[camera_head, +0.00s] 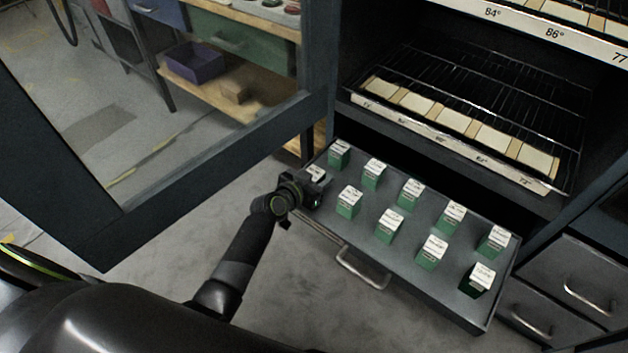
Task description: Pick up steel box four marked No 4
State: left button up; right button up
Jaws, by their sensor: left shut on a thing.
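My left gripper (312,187) reaches in over the left end of the open drawer (405,262). It is shut on a box with a white top (316,173), mostly hidden by the gripper. I cannot tell whether that box is still touching the drawer floor. Several green boxes with white labelled tops stand in two rows in the drawer, such as one in the back row (339,153) and one in the front row (348,203). The marks on the labels are too small to read, so I cannot tell which is No 4. My right gripper is not in view.
The drawer's handle (362,268) faces me. Above it is a cabinet with a wire rack (480,90) and pale cards along its shelf edge. An open glass-panelled door (215,160) stands at left. Closed drawers (575,283) are at right. A workbench holds a purple bin (193,62).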

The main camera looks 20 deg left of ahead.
pick_arm(q)
jog(key=shift+c, duration=1)
jog(key=shift+r, duration=0.1)
